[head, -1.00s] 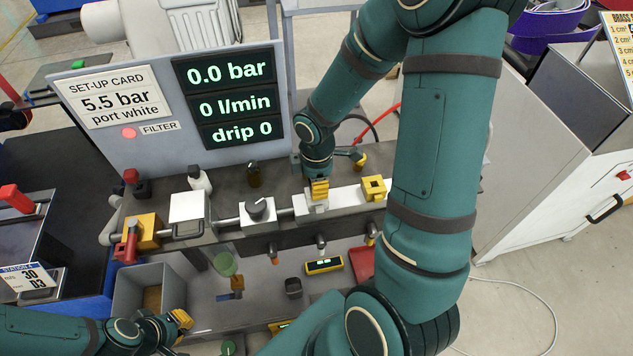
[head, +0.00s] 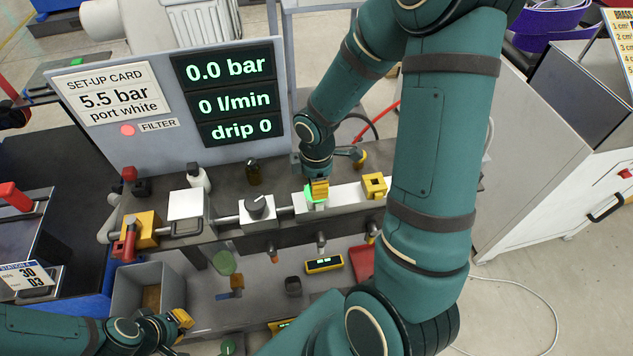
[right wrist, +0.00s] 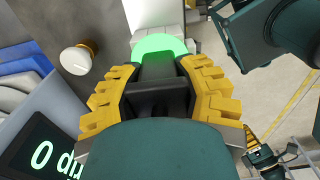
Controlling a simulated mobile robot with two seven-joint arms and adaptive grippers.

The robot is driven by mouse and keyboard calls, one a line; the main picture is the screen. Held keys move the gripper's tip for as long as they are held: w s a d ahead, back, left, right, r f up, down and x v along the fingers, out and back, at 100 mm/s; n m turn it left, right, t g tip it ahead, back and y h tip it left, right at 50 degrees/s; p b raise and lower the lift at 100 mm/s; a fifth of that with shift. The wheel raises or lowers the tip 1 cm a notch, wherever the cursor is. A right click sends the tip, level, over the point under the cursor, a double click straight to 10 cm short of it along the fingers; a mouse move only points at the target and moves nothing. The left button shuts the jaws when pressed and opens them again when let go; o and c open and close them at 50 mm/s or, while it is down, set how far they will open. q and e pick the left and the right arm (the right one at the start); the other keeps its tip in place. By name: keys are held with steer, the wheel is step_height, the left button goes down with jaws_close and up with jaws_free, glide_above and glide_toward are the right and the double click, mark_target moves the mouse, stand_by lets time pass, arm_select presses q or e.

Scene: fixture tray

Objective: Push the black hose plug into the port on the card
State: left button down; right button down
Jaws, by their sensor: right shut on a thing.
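The set-up card (head: 115,97) on the panel reads 5.5 bar, port white. My right gripper (head: 318,188) points down over the pale manifold block (head: 344,196). In the right wrist view its yellow fingers (right wrist: 160,88) are shut on the black hose plug (right wrist: 158,100). A green glowing ring (right wrist: 160,43) lies just beyond the plug, and green also shows by the fingertips in the head view. The port is hidden, so I cannot tell how deep the plug sits. My left gripper (head: 182,319) is at the lower left, away from the block; its jaw gap is unclear.
The display (head: 228,95) reads 0.0 bar, 0 l/min, drip 0. A yellow square fitting (head: 375,186) stands right of my right gripper. A grey knob block (head: 257,209) stands to its left. A grey bin (head: 125,293) is near my left gripper.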

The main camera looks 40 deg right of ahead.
steer(key=shift+c, duration=2.4)
jaws_free()
step_height(320, 180, up, 12)
